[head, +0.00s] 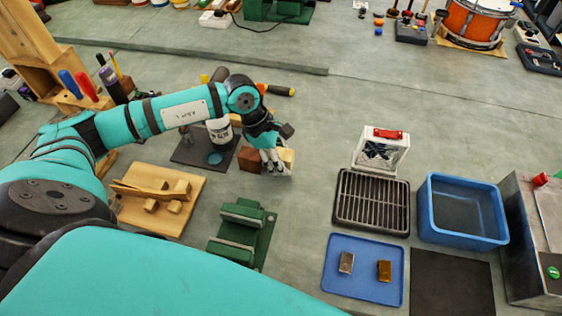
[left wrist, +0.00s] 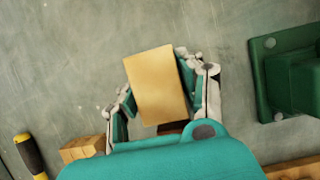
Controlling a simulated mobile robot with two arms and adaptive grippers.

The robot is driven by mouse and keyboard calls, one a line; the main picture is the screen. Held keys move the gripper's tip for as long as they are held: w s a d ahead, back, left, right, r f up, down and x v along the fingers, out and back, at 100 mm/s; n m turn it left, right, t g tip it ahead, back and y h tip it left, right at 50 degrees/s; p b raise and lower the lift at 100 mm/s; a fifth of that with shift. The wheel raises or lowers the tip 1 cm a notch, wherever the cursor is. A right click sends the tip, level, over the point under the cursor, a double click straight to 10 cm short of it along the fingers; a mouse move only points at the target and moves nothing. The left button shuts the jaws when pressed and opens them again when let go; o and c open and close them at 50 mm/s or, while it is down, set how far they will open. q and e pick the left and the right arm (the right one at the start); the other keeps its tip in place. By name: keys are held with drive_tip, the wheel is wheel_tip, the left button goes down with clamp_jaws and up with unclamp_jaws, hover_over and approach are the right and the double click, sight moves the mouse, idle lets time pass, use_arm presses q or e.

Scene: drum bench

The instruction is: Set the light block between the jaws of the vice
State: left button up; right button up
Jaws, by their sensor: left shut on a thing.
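The light block (head: 287,157) is a pale wooden block in the fingers of my left gripper (head: 273,165). In the left wrist view the light block (left wrist: 157,85) sits between the two fingers, tilted a little. My left gripper is shut on it, to the right of a brown block (head: 250,158). The green vice (head: 240,228) stands on the bench nearer to me, its two jaws apart with an open gap. A part of the vice (left wrist: 290,75) shows at the right edge of the left wrist view. My right gripper is not in view.
A wooden board with wooden pieces (head: 160,198) lies left of the vice. A dark mat with a white container (head: 219,131) is behind it. To the right are a black rack (head: 372,201), a blue bin (head: 462,209) and a blue tray (head: 363,268). Bench between gripper and rack is clear.

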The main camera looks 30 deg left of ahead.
use_arm(q)
wheel_tip(320, 180, down, 2)
drive_tip(key=shift+f, duration=0.1)
drive_tip(key=shift+f, duration=0.1)
drive_tip(key=shift+f, duration=0.15)
drive_tip(key=o, duration=1.2)
